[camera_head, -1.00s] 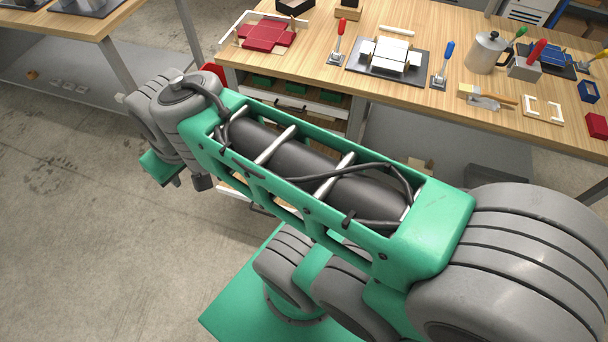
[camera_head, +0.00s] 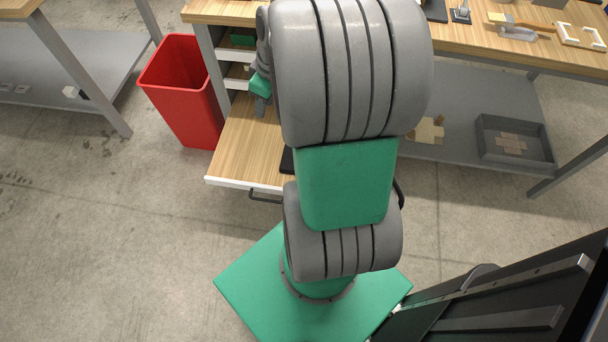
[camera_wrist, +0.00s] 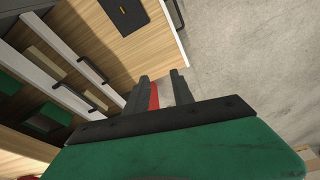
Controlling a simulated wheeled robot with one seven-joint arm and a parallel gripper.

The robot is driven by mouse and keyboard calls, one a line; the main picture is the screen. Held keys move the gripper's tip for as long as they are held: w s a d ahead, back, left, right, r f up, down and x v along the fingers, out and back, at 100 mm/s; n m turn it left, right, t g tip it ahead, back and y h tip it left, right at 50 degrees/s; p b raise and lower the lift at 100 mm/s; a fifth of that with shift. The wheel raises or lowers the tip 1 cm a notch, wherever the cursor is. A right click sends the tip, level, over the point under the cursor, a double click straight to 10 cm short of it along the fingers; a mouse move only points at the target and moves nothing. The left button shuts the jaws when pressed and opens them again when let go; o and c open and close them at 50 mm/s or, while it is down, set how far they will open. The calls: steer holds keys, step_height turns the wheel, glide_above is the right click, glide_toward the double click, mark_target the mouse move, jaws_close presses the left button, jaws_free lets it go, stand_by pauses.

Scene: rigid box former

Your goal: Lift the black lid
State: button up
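A flat black piece (camera_wrist: 123,12), which looks like the black lid, lies in the open wooden drawer in the wrist view, cut off by the top edge. A small dark part of it shows in the head view (camera_head: 287,161), mostly hidden behind my arm. My gripper (camera_wrist: 160,80) has its two fingers apart, with a gap between them. It is away from the black piece. A red strip and a pale patch show in the gap; I cannot tell how far off they are. In the head view my gripper is mostly hidden by my arm.
The open drawer (camera_head: 235,150) juts out below the workbench (camera_head: 465,40), with a black handle at its front. A red bin (camera_head: 185,95) stands left of it. A grey tray (camera_head: 515,140) sits on the lower shelf. Floor is free in front of the bin.

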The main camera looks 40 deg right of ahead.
steer(key=s+d+f+n+b, duration=0.1)
steer(key=d+f+b, duration=0.2)
steer(key=f, duration=0.5)
steer(key=s+d+f+n+y+b, duration=0.1)
steer(key=d+f+b, duration=0.3)
steer(key=f, duration=0.5)
steer(key=s+d+f+t+b, duration=0.1)
steer(key=s+d+f+b, duration=0.1)
steer(key=d+f, duration=0.4)
steer(key=shift+s+d+f+n+y+b, duration=0.15)
steer(key=shift+f+b, duration=0.1)
steer(key=shift+f, duration=0.3)
steer(key=shift+s+f+n+y+b, duration=0.1)
steer(key=shift+f+b, duration=0.2)
steer(key=shift+f, duration=0.2)
steer(key=shift+s+d+f+n+y+b, duration=0.15)
steer(key=shift+f+b, duration=0.1)
steer(key=shift+f, duration=0.3)
steer(key=b+x, duration=0.2)
steer(key=x, duration=0.5)
steer(key=shift+f, duration=0.15)
steer(key=shift+c, duration=0.2)
jaws_close()
